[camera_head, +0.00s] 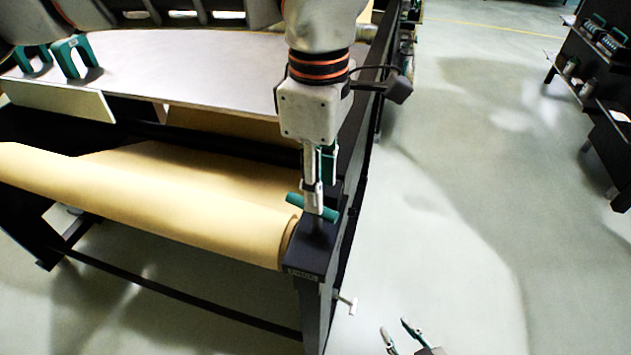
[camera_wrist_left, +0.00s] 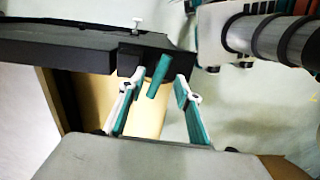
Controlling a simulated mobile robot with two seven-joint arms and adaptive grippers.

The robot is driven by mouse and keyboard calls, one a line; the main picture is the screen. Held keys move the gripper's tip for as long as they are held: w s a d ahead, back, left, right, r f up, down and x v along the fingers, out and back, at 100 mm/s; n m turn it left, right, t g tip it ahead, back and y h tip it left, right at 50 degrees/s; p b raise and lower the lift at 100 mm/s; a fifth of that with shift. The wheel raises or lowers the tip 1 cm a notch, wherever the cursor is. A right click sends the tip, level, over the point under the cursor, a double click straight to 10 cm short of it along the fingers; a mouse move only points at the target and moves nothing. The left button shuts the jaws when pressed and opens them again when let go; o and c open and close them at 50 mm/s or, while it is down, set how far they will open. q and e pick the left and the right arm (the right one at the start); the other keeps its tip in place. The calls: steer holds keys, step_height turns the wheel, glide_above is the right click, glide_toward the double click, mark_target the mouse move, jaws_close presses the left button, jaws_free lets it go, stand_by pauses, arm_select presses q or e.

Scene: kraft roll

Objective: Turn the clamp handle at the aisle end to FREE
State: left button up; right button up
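The clamp handle (camera_head: 296,200) is a short green bar on top of the black end post (camera_head: 312,255), by the right end of the paper roll. My left gripper (camera_head: 320,205) points down over it. In the left wrist view the green handle (camera_wrist_left: 158,76) lies between the spread fingers of my left gripper (camera_wrist_left: 159,80), with a gap visible on each side. The gripper is open; finger contact is not seen. A small label (camera_head: 302,273) on the post is too small to read. My right gripper (camera_head: 400,334) is open and empty, low over the floor beside the post.
The brown kraft roll (camera_head: 160,205) spans the black frame left of the post. A pale tabletop (camera_head: 200,70) lies behind. A small white T-shaped knob (camera_head: 347,303) sticks out of the post's right side. The aisle floor (camera_head: 460,220) is clear; dark shelving (camera_head: 590,75) stands far right.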

arm_select(q)
steer(key=shift+w+a+r, duration=0.2)
steer(key=shift+w+a, duration=0.05)
steer(key=shift+s+f, duration=0.15)
steer(key=shift+f, duration=1.75)
steer(key=shift+s+f, duration=0.1)
steer(key=shift+f, duration=1.8)
